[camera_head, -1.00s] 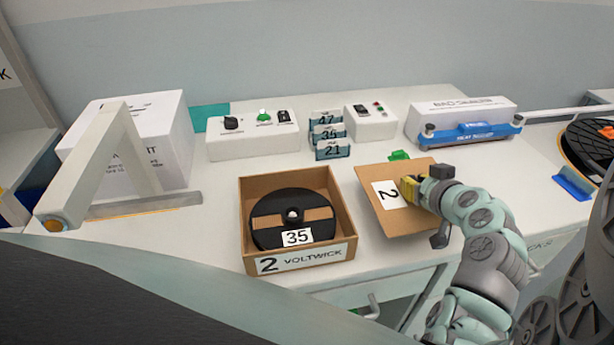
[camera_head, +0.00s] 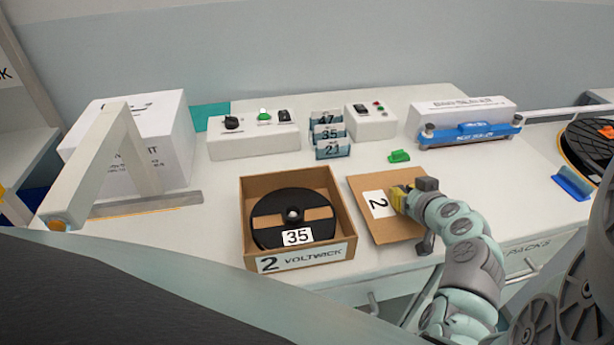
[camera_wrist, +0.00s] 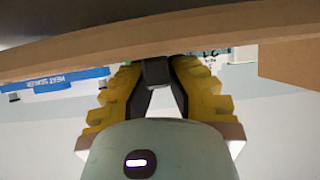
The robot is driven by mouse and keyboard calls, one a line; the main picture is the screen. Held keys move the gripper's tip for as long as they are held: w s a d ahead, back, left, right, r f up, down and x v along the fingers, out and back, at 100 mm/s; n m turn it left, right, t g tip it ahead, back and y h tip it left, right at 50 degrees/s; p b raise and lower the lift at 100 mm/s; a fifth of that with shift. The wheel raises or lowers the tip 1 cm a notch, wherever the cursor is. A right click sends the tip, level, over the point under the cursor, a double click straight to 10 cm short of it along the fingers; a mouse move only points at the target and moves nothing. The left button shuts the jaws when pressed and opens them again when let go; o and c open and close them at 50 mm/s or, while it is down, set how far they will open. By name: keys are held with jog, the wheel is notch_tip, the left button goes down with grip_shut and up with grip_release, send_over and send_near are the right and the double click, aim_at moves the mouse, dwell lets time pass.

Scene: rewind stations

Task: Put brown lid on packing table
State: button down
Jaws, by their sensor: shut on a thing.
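The brown lid (camera_head: 388,222) is a flat cardboard panel with a white label marked 2. It is just right of the open cardboard box (camera_head: 349,250), low over the white packing table (camera_head: 215,222); I cannot tell whether it touches the table. My gripper (camera_head: 400,197) is shut on the lid at its right part. In the wrist view the lid (camera_wrist: 100,55) shows edge-on across the top, between the yellow fingers (camera_wrist: 157,72). The box holds a black reel (camera_head: 270,235) labelled 35.
Several number tags (camera_head: 331,150) and two switch boxes (camera_head: 252,141) stand behind. A green clip (camera_head: 399,156) lies behind the lid. A heat sealer (camera_head: 470,132) is back right, a white carton (camera_head: 170,130) at left.

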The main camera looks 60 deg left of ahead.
jog(key=shift+d+f+b, duration=0.1)
jog(key=shift+f+b, duration=0.35)
jog(key=shift+b, duration=0.05)
jog(key=shift+d+f, duration=0.1)
jog(key=shift+f, duration=0.15)
jog(key=c, duration=1.1)
grip_release()
jog(key=shift+f, duration=0.2)
jog(key=shift+c, duration=0.2)
jog(key=shift+o, duration=0.3)
jog(key=shift+d+f, duration=0.1)
jog(key=shift+r+p, duration=0.65)
jog(key=shift+r, duration=0.05)
jog(key=b+v, duration=0.2)
jog(key=v, duration=1)
jog(key=shift+a+r+b, duration=0.3)
jog(key=shift+r+b, duration=0.05)
jog(key=shift+r, duration=0.05)
